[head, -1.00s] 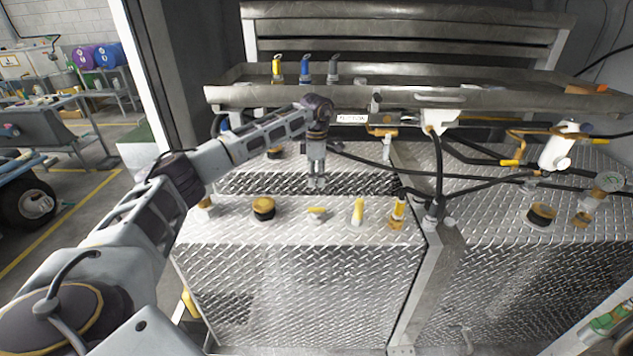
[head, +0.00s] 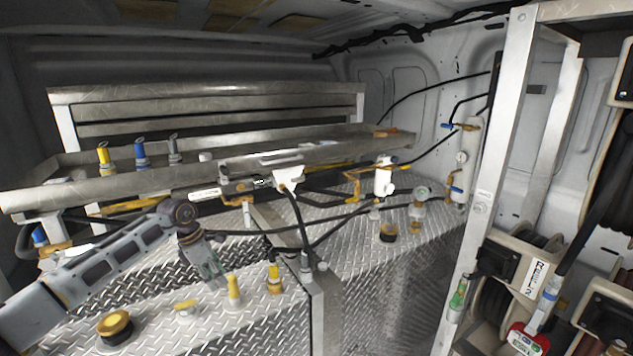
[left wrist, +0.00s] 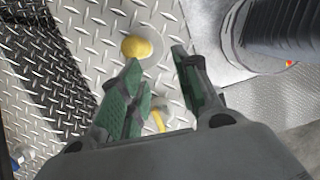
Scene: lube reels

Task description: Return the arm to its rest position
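My left arm (head: 120,258) reaches in from the left in the head view, over the diamond-plate tank top. Its left gripper (head: 212,280) hangs down above the plate, near a yellow-topped fitting (head: 233,288). In the left wrist view the left gripper (left wrist: 160,75) has its green-padded fingers apart with nothing between them. A yellow cap (left wrist: 138,47) shows on the plate beyond the fingers. My right gripper is in neither view.
A metal shelf tray (head: 330,148) with yellow, blue and grey nozzles (head: 140,155) runs behind the arm. Black hoses cross the tank top. A black-and-yellow cap (head: 115,325) stands in front. A metal post (head: 490,180) and hose reels (head: 500,300) are at right.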

